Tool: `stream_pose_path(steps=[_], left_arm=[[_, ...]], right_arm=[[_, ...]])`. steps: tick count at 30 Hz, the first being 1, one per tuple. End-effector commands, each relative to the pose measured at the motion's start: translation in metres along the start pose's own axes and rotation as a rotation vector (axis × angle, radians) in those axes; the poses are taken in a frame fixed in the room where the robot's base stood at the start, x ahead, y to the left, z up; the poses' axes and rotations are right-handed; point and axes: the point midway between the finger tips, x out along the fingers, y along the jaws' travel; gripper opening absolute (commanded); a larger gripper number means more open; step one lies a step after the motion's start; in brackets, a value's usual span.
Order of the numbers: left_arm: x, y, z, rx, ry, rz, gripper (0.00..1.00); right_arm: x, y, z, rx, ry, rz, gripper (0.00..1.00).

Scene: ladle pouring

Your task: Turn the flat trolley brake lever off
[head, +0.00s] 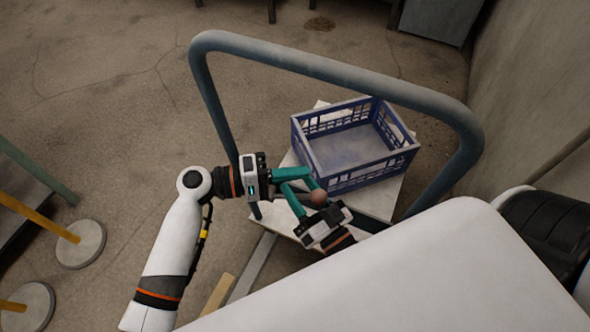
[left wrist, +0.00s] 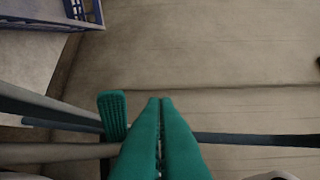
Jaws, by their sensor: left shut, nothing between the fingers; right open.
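The flat trolley has a blue-grey tubular handle (head: 330,68) and a pale deck (head: 378,200). A brown round knob (head: 318,197), which looks like the end of the brake lever, shows beside the right gripper's fingers; most of the lever is hidden. My left gripper (head: 306,172) is shut and empty, its teal fingers just above the knob in the picture. It also shows shut in the left wrist view (left wrist: 160,100). My right gripper (head: 296,184) is open, below and close to the left one. One teal finger of it (left wrist: 113,115) shows in the left wrist view. Contact with the knob is unclear.
A blue empty crate (head: 355,145) stands on the deck inside the handle. Yellow posts on round bases (head: 80,243) are at the left. A wall (head: 535,100) rises at the right. The concrete floor at upper left is clear.

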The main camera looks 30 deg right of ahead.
Motion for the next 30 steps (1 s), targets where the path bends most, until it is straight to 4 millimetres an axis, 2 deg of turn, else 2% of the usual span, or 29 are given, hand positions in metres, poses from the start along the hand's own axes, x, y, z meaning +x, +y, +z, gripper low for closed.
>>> stream_pose_path(steps=[12,30], left_arm=[[0.005,-0.001,-0.006,0.006,0.018,0.006,0.00],[0.005,0.000,-0.006,0.018,0.018,0.024,0.00]], right_arm=[[0.019,0.005,-0.005,-0.067,0.143,-0.008,0.51],[0.030,0.007,-0.011,-0.164,0.350,-0.029,0.51]])
